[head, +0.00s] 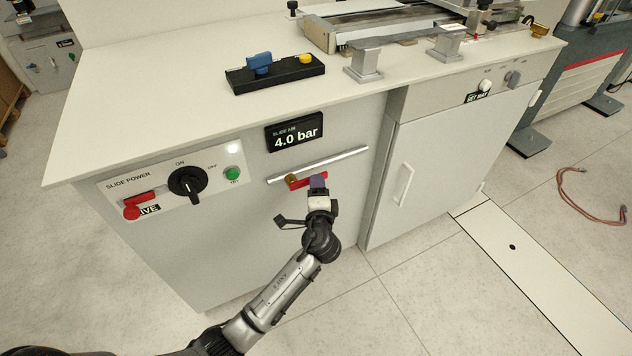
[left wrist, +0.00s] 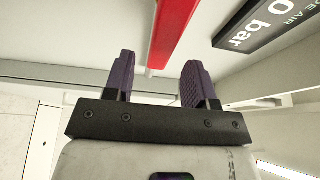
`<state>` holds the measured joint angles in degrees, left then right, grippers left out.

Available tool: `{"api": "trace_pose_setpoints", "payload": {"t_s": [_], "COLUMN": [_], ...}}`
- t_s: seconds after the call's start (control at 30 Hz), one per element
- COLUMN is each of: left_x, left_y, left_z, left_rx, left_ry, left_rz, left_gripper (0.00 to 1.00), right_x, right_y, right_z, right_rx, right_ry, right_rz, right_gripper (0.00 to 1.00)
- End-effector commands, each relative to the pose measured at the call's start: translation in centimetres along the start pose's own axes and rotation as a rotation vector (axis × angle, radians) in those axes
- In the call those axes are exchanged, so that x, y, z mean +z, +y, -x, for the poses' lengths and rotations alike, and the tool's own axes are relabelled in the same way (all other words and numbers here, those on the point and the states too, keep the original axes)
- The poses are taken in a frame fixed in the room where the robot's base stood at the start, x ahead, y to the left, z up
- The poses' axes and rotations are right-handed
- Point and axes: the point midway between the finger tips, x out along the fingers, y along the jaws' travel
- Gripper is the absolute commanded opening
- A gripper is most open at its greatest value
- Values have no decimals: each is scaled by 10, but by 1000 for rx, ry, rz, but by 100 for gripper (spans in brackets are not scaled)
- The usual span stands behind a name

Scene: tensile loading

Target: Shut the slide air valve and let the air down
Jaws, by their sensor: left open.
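The slide air valve has a brass body (head: 291,180) and a red lever (head: 302,183), just below a silver pipe (head: 335,160) on the cabinet front. The lever runs roughly along the pipe. The slide air display (head: 294,132) above reads 4.0 bar. My left gripper (head: 318,182) is at the lever's right part and hides some of it. In the left wrist view its two purple fingers (left wrist: 160,72) stand apart, with the red lever (left wrist: 173,30) showing beyond and between the tips. Contact with the lever cannot be told. My right gripper is not in view.
A slide power panel (head: 175,180) with a black knob, red switch and green button is at left. On the bench top stands a black block (head: 275,73) with blue and yellow handles. A cabinet door with a white handle (head: 404,184) is at right.

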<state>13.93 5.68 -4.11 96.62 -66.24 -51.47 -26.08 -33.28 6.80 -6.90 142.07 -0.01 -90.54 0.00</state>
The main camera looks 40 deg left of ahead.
Motion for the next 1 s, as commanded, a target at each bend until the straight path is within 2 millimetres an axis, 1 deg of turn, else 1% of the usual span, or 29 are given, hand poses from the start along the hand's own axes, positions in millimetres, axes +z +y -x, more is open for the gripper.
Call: {"api": "trace_pose_setpoints", "payload": {"t_s": [0.03,0.1,0.3,0.5,0.73,0.77,1.0], "left_x": [0,0,0,0,0,0,0], "left_y": [2,2,1,0,0,0,0], "left_z": [-9,-17,-34,-40,-40,-40,-40], "left_rx": [-1,-1,0,1,1,1,1], "left_ry": [-1,-2,-1,-1,-1,-1,-1], "left_rz": [1,1,0,1,1,1,1], "left_gripper": [51,51,51,51,51,50,27], "right_x": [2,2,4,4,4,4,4], "right_y": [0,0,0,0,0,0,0], "right_z": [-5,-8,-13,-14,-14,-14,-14], "right_rx": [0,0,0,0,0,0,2], "right_ry": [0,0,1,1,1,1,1], "right_rz": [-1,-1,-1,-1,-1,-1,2], "right_gripper": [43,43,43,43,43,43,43]}}
